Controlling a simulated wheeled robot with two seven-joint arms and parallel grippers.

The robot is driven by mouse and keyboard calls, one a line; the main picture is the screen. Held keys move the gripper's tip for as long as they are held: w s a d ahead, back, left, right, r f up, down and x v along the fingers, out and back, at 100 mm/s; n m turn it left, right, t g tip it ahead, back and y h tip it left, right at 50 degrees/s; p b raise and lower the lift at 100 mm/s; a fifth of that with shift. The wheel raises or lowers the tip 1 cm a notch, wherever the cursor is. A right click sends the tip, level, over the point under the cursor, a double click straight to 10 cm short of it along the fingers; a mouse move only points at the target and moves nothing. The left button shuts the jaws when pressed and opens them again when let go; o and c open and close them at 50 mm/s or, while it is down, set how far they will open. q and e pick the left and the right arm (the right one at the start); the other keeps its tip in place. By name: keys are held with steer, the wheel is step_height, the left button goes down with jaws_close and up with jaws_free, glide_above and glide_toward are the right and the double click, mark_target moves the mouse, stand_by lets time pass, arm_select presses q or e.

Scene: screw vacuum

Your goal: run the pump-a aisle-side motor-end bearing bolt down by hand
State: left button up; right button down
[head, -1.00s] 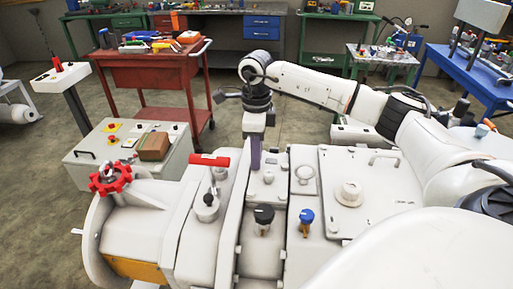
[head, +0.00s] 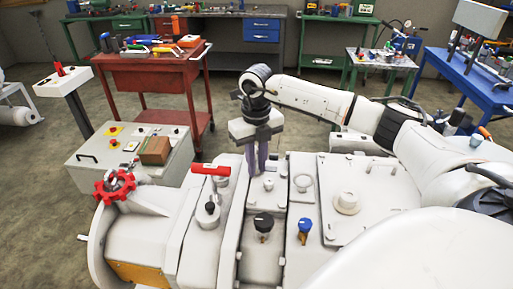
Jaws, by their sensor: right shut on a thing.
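My right gripper (head: 257,168) points straight down over the white pump housing (head: 310,262). Its two purple-grey fingers are close together, shut on the bearing bolt at the far edge of the housing. The bolt itself is hidden by the fingers, so how far it stands out cannot be seen. Just in front of the fingertips is a raised block with a small round head (head: 268,184) on top. My left gripper is not in view.
A black knob (head: 263,223), a blue knob (head: 305,219) and a red handwheel (head: 114,185) are on the machine. A control box (head: 130,150) and a red cart (head: 150,70) stand behind.

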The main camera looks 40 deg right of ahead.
steer(key=m, duration=0.3)
steer(key=shift+w+d+r+m+p, duration=0.1)
steer(key=shift+w+r+m+p, duration=0.05)
steer(key=shift+r+m+p, duration=0.2)
steer(key=m, duration=0.4)
steer(key=shift+f+m, duration=0.1)
steer(key=shift+m, duration=0.25)
steer(key=m, duration=0.4)
steer(key=shift+m, duration=1.8)
steer(key=c, duration=1.7)
jaws_free()
steer(key=shift+o, duration=0.2)
steer(key=shift+f, duration=0.1)
